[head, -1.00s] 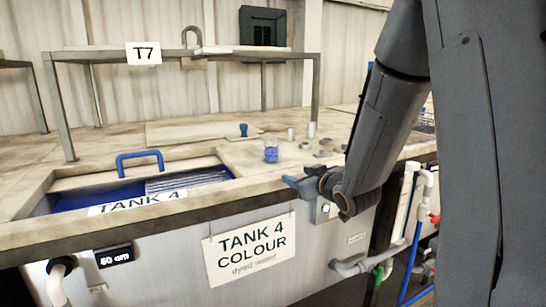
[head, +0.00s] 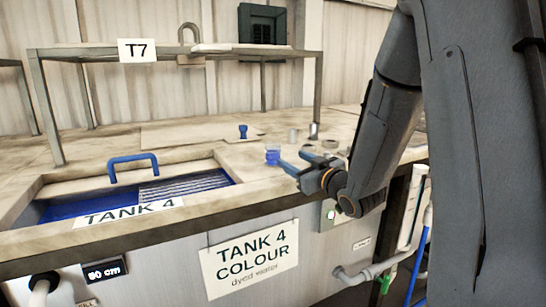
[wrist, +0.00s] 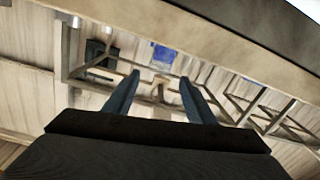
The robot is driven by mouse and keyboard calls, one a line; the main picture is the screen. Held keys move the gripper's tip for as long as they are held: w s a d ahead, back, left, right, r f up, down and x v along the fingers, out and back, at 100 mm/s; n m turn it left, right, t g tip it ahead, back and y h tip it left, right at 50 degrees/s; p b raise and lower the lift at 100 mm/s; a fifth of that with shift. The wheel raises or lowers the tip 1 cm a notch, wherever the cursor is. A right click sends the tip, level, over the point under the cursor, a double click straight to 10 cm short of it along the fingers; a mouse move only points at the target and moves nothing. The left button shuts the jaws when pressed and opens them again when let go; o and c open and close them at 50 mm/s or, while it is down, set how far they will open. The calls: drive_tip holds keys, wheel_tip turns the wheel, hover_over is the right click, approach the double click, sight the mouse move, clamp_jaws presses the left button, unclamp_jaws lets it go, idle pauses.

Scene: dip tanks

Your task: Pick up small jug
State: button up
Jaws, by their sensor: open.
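The small jug (head: 272,155) looks like a small clear cup with blue in it. It stands upright on the worktop right of the tank 4 opening. In the wrist view, which is upside down, the blue jug (wrist: 162,54) shows beyond and between the fingertips. My gripper (head: 294,157) is open and empty, its fingers pointing left at the jug from the right. In the wrist view my gripper (wrist: 159,77) has its two fingers well apart with nothing between them. The fingertips look close to the jug, but I cannot tell the exact gap.
Several small grey cylinders and discs (head: 314,131) lie right of and behind the jug, near my fingers. A blue-topped stopper (head: 243,131) stands behind it. Tank 4 (head: 150,194) with its blue handle (head: 133,166) is left. A raised shelf (head: 110,55) spans behind.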

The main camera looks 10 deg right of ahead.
sight(283, 154)
drive_tip(key=shift+p+x, duration=0.5)
drive_tip(key=shift+x, duration=1.05)
drive_tip(key=shift+p+x, duration=0.85)
drive_tip(key=shift+x, duration=1.45)
drive_tip(key=shift+s+a+r, duration=0.1)
drive_tip(key=shift+a, duration=0.1)
clamp_jaws()
